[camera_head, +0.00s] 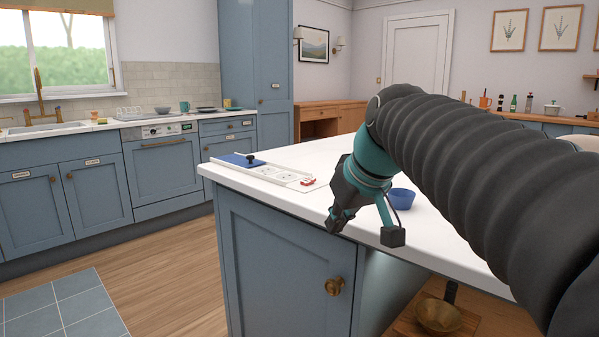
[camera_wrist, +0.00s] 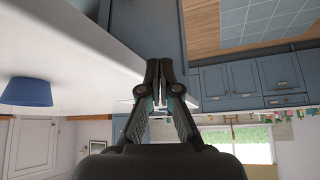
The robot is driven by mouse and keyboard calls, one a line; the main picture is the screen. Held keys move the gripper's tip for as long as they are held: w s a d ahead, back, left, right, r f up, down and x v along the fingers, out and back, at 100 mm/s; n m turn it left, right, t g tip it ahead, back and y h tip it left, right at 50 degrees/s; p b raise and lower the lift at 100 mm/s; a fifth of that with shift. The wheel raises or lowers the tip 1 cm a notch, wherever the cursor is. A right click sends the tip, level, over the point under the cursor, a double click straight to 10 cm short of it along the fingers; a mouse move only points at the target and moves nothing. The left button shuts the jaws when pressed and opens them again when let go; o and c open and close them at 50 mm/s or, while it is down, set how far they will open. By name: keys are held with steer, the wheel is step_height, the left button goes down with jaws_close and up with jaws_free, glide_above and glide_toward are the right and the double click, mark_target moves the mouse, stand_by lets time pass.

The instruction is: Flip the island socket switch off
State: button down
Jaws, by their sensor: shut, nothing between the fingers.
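A white socket strip (camera_head: 283,175) lies on the white island worktop (camera_head: 330,150), near its left end. It has two outlet faces and a small red switch (camera_head: 308,182) at its right end. Whether the switch is on or off is too small to tell. My gripper (camera_head: 337,220) is in front of the island's near edge, to the right of and nearer than the switch, apart from it. In the wrist view, my gripper (camera_wrist: 158,70) has its fingertips together and empty, beside the worktop edge (camera_wrist: 100,50). I cannot make out the switch in that view.
A blue panel with a black knob (camera_head: 251,158) adjoins the strip's left end. A blue bowl (camera_head: 401,198) stands on the worktop behind my gripper; it also shows in the wrist view (camera_wrist: 27,91). A cabinet door with a brass knob (camera_head: 334,286) is below. Floor at left is clear.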

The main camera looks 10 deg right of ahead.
steer(key=w+d+r+n+y, duration=0.1)
steer(key=w+r+n, duration=0.1)
steer(key=w+r, duration=0.4)
steer(key=w+d+r+n+t+y+b, duration=0.1)
steer(key=w+d+r+n, duration=0.1)
steer(key=w+r, duration=0.5)
steer(key=w+n, duration=0.1)
steer(key=w, duration=0.1)
steer(key=shift+w+d+r+t, duration=0.25)
steer(key=shift+w+d+t, duration=0.05)
steer(key=shift+w, duration=0.1)
steer(key=b, duration=0.1)
glide_above(308, 181)
steer(key=f, duration=0.7)
steer(key=shift+s+d, duration=0.15)
steer(key=shift+d, duration=0.2)
steer(key=f+b, duration=0.1)
steer(key=f, duration=0.2)
steer(key=shift+d+f, duration=0.1)
steer(key=shift+d, duration=0.1)
steer(key=shift+w+f, duration=0.2)
steer(key=shift+f, duration=0.2)
